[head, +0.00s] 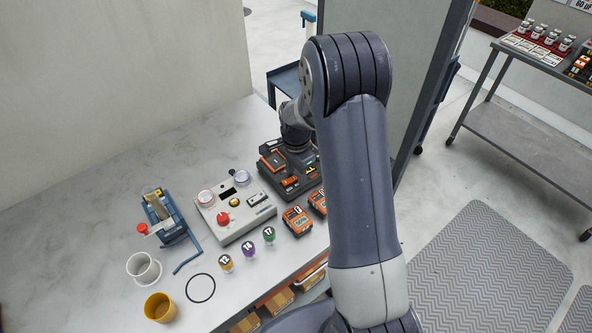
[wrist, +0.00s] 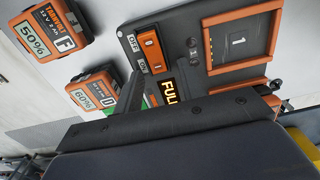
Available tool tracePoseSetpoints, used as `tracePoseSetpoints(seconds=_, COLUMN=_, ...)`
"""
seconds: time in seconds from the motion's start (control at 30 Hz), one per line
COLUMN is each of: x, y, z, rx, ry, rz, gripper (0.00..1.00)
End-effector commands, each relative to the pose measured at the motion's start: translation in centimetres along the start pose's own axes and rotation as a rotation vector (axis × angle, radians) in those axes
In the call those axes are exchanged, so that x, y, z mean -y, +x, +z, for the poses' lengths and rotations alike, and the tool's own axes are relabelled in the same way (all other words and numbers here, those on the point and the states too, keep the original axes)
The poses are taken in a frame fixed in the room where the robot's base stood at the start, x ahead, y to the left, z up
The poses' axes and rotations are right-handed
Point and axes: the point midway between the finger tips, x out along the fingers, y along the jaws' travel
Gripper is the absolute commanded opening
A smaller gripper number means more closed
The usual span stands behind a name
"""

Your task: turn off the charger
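The charger (head: 283,190) is a dark box with orange parts at the back right of the bench. In the wrist view its dark panel (wrist: 190,25) fills the upper right. In the head view my arm partly hides the charger.
Two orange battery packs (wrist: 57,28) (wrist: 95,88) lie beside the charger. A grey control box (head: 235,210) with a red knob, a blue clamp-like device (head: 165,218), several numbered knobs and two cups stand to the left. A wall (head: 100,90) borders the bench behind.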

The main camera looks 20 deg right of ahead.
Motion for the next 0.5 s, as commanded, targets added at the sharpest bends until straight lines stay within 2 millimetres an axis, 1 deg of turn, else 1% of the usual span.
tracePoseSetpoints(seconds=0.1, x=-0.01, y=0.00, z=0.00, rx=0.000, ry=0.000, rz=0.000, gripper=0.38)
tracePoseSetpoints(seconds=0.5, x=0.00, y=-0.03, z=0.00, rx=0.000, ry=0.000, rz=0.000, gripper=0.05)
